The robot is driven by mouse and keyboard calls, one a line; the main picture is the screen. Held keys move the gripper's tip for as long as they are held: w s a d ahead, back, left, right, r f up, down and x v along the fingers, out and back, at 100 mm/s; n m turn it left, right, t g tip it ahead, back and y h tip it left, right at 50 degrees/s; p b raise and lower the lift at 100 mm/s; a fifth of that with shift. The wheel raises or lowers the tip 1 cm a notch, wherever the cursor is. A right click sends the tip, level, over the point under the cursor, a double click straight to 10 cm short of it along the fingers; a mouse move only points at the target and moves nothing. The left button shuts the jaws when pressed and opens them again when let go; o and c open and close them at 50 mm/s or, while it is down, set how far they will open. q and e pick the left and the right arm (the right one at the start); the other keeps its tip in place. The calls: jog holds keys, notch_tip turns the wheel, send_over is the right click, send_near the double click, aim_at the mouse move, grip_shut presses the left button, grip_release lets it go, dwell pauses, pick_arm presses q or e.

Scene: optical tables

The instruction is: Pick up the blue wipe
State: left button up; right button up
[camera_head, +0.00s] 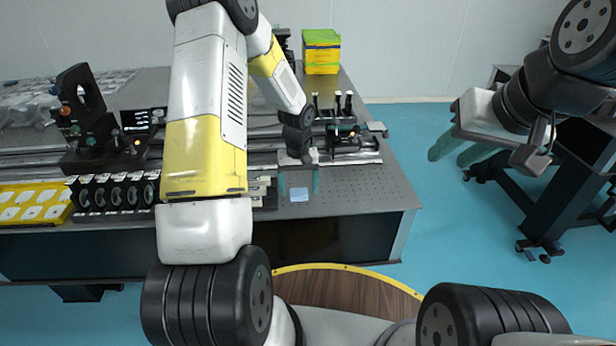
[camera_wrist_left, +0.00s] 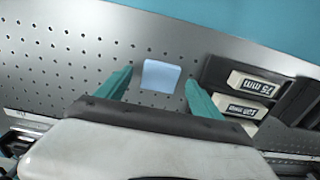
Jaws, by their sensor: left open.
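The blue wipe (camera_head: 299,194) is a small light blue square lying flat on the optical table near its front edge. In the left wrist view the wipe (camera_wrist_left: 161,76) lies ahead of my fingertips, roughly midway between them. My left gripper (camera_head: 298,186) is open and empty, with its teal fingers pointing down around the wipe's place in the head view. In the left wrist view the left gripper (camera_wrist_left: 160,84) shows both fingers apart. Whether the fingertips touch the table cannot be told. My right gripper (camera_head: 460,153) is out over the floor at the right, its teal fingers apart and empty.
The perforated table (camera_head: 375,200) is clear right of the wipe. Dark holders with labelled blocks (camera_wrist_left: 247,95) sit close beside the wipe. A row of round optics (camera_head: 118,193), a yellow tray (camera_head: 32,204) and rail-mounted parts (camera_head: 345,140) stand around. Yellow-green boxes (camera_head: 321,52) stand at the back.

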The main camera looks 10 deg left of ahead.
pick_arm(q)
jog(key=shift+f, duration=0.5)
jog(key=c, duration=1.4)
jog(key=shift+r, duration=0.85)
jog(key=shift+s+d+r, duration=0.1)
jog(key=shift+s+r, duration=0.1)
jog(key=shift+r, duration=0.85)
jog(key=s+d, duration=0.2)
jog(key=s, duration=0.2)
jog(key=s+d+r, duration=0.1)
jog(key=s, duration=0.4)
jog(key=s+d, duration=0.2)
jog(key=s, duration=0.3)
jog(key=shift+s+d+r, duration=0.15)
jog(key=shift+s+d, duration=0.1)
jog(key=shift+d, duration=0.05)
